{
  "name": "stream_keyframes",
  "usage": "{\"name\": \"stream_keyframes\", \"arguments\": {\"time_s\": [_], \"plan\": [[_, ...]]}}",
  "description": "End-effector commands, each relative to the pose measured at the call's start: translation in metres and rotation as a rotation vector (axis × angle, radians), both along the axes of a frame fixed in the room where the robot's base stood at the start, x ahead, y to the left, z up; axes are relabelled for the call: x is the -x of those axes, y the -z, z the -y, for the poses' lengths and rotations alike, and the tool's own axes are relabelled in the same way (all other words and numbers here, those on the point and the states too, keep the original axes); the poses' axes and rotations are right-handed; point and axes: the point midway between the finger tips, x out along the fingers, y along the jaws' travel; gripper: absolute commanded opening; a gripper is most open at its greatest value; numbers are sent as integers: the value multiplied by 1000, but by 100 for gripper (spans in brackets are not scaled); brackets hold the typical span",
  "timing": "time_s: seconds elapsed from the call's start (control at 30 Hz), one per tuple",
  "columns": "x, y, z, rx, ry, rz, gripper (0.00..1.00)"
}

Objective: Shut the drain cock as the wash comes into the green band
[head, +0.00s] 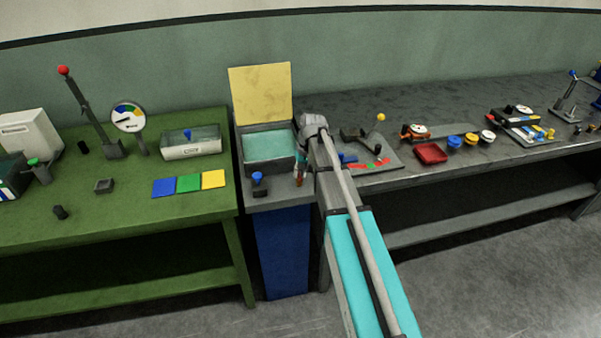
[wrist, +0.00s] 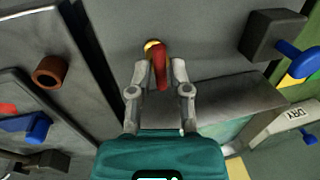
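The drain cock shows in the wrist view as a red lever (wrist: 160,70) on a yellow brass-coloured body (wrist: 153,46). In the head view a small red piece (head: 299,173) shows at the front of the tank. My gripper (wrist: 159,70) has its fingertips apart on either side of the lever, with small gaps visible; it looks open. In the head view my arm mostly hides it. The wash (head: 270,146) is a teal surface in the open-lidded tank (head: 268,187). A dial (head: 128,117) with coloured bands stands left; its needle reading is too small to tell.
A blue knob (head: 257,178) on a dark block stands left of the cock. The green table (head: 130,214) holds blue, green and yellow cards (head: 189,183) and a red-knobbed lever (head: 64,71). A dark bench (head: 440,95) with a red tray (head: 431,153) is at right.

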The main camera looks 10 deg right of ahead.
Motion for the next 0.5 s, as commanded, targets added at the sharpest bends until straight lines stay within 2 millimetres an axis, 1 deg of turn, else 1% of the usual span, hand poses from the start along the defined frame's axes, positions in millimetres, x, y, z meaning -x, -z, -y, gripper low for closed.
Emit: {"name": "stream_keyframes", "arguments": {"time_s": [0.03, 0.1, 0.5], "plan": [[0, 0, 0, 0, -1, 0, 41], [0, 0, 0, 0, -1, 0, 51], [-1, 0, 0, 0, -6, 1, 51]]}}
